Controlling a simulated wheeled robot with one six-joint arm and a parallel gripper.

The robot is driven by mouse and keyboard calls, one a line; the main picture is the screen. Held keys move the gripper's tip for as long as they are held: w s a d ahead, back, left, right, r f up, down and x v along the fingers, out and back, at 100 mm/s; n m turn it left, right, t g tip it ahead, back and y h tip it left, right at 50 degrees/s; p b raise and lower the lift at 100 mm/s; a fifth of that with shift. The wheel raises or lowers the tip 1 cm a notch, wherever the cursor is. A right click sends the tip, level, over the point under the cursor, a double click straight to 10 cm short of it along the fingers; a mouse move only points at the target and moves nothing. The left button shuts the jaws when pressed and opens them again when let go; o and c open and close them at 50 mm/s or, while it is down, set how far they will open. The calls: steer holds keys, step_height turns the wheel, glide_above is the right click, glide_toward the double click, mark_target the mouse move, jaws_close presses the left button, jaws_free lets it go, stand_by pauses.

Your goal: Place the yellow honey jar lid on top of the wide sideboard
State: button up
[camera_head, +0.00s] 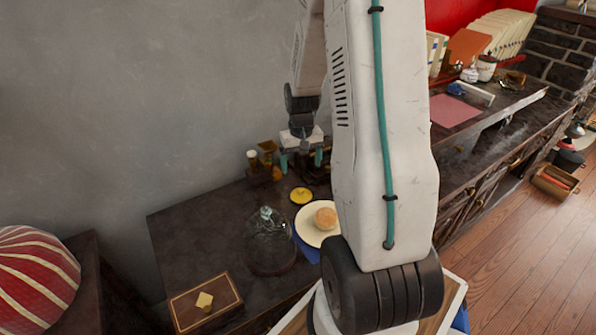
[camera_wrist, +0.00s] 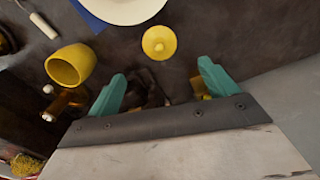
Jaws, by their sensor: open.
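The yellow lid (camera_head: 301,195) is a small round disc with a raised middle, lying on a dark tabletop (camera_head: 185,240). It also shows in the wrist view (camera_wrist: 159,42), beyond my fingertips and apart from them. My gripper (camera_head: 301,160) is open above the back of this tabletop, behind the lid in the head view. Its teal fingers (camera_wrist: 162,84) have no held object visible between them. A long dark sideboard with drawers (camera_head: 480,180) runs along the right; my arm hides part of it. I cannot tell for certain which furniture is the wide sideboard.
A cream plate (camera_head: 304,233) with a bun (camera_head: 326,218) and a glass dome (camera_head: 268,240) stand near the lid. A yellow cup (camera_wrist: 70,65) is left of my fingers in the wrist view. A wooden box (camera_head: 205,303) sits at the front. A pink sheet (camera_head: 455,111) lies on the sideboard.

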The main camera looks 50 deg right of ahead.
steer(key=s+a+r+n+t, duration=0.15)
steer(key=s+a+r, duration=0.35)
steer(key=a+r, duration=0.55)
steer(key=s+a+r+n+g, duration=0.1)
steer(key=s+a+r+n, duration=0.25)
steer(key=a+r, duration=0.7)
steer(key=s+a+r, duration=0.3)
steer(key=s+a, duration=0.2)
steer(key=s, duration=0.5)
steer(key=shift+s+a+n+t, duration=0.15)
steer(key=shift+s+n+t, duration=0.2)
steer(key=shift+s+n, duration=0.05)
steer(key=shift+r, duration=0.1)
